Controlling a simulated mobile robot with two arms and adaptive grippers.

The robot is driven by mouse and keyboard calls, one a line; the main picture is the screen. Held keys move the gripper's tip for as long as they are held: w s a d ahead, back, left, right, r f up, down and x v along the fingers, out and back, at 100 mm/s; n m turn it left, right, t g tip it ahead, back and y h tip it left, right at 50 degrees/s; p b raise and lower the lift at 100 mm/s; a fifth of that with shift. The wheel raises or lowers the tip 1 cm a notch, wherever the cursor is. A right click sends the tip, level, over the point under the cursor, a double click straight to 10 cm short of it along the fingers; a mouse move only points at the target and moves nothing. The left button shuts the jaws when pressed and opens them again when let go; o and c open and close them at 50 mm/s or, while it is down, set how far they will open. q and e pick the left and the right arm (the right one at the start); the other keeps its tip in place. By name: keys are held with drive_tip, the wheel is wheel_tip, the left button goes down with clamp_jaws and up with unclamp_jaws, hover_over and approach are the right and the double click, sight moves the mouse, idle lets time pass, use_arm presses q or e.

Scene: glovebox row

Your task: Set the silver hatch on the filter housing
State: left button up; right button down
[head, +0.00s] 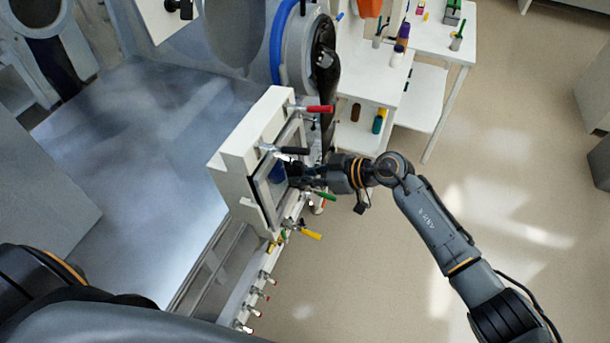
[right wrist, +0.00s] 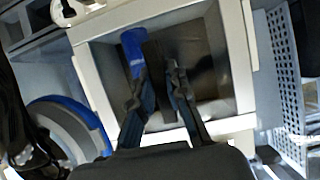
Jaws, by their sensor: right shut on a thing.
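The white filter housing (head: 237,165) stands upright at the middle of the head view, its front facing right. The silver hatch (head: 268,187) is a shiny square plate at the housing's front opening. In the right wrist view the hatch (right wrist: 210,55) shows as a reflective panel inside the white frame (right wrist: 92,80). My right gripper (head: 295,176) is shut on the hatch, on a dark grip at its middle. Its fingers (right wrist: 158,75) hide part of that grip. I cannot tell whether the hatch touches the housing all round. My left gripper is out of view.
Clamps with red (head: 320,109), black (head: 292,150), green (head: 326,196) and yellow (head: 311,235) handles surround the housing front. A blue-ringed round port (head: 283,45) is behind it. A white table (head: 420,50) with bottles stands at the back right. Floor at right is clear.

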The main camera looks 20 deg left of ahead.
drive_tip(key=shift+a+r, duration=0.1)
drive_tip(key=shift+a, duration=0.4)
idle(0.9)
